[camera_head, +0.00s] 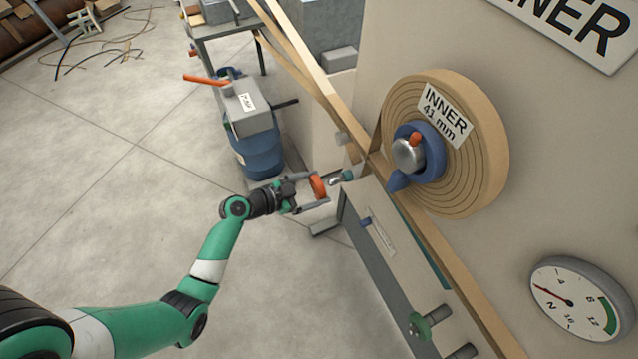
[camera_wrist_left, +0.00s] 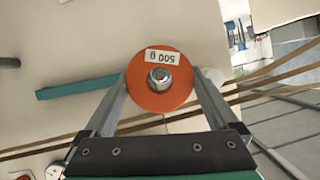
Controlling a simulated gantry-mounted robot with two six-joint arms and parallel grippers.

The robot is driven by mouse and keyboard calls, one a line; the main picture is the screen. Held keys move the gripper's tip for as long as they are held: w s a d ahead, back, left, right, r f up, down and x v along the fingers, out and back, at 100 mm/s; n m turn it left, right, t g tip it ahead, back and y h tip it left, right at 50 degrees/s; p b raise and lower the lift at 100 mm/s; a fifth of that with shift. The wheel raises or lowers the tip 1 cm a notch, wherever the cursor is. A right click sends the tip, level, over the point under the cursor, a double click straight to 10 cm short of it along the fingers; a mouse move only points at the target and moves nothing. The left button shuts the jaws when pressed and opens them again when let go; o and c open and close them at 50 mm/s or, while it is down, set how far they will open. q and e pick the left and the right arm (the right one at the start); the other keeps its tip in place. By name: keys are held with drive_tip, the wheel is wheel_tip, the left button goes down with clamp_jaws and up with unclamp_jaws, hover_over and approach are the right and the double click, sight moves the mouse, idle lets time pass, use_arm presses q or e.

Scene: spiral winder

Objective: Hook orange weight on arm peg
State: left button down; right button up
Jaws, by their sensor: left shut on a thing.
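The orange weight (camera_head: 318,186) is a round disc, held between the two fingers of my left gripper (camera_head: 321,189) beside the machine's front edge. In the left wrist view the orange weight (camera_wrist_left: 147,98) faces the camera, with a "500 g" label and a metal nut or boss at its middle. The left gripper (camera_wrist_left: 160,88) has a finger on each side of it. A teal bar (camera_wrist_left: 78,90), perhaps the arm, runs behind the weight; a short teal end (camera_head: 348,175) with a silvery tip shows just right of the weight. The peg cannot be made out clearly. My right gripper is out of view.
A tan strip (camera_head: 445,265) runs diagonally along the machine past the wound roll (camera_head: 490,150) marked "INNER 41 mm". A gauge (camera_head: 578,300) is at lower right. A blue drum (camera_head: 258,155) with a grey box stands behind the gripper.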

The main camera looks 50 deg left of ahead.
sight(331, 182)
use_arm(q)
drive_tip(key=shift+s, duration=0.3)
drive_tip(key=shift+w+d, duration=0.2)
drive_tip(key=shift+w, duration=0.9)
drive_tip(key=shift+w+d, duration=0.15)
drive_tip(key=shift+w, duration=0.45)
drive_tip(key=shift+w+d, duration=0.2)
drive_tip(key=shift+w, duration=0.7)
drive_tip(key=shift+w+d, duration=0.2)
drive_tip(key=shift+w, duration=0.65)
drive_tip(key=shift+w+f+b, duration=0.2)
drive_tip(key=shift+w+b, duration=0.1)
drive_tip(key=shift+b, duration=0.2)
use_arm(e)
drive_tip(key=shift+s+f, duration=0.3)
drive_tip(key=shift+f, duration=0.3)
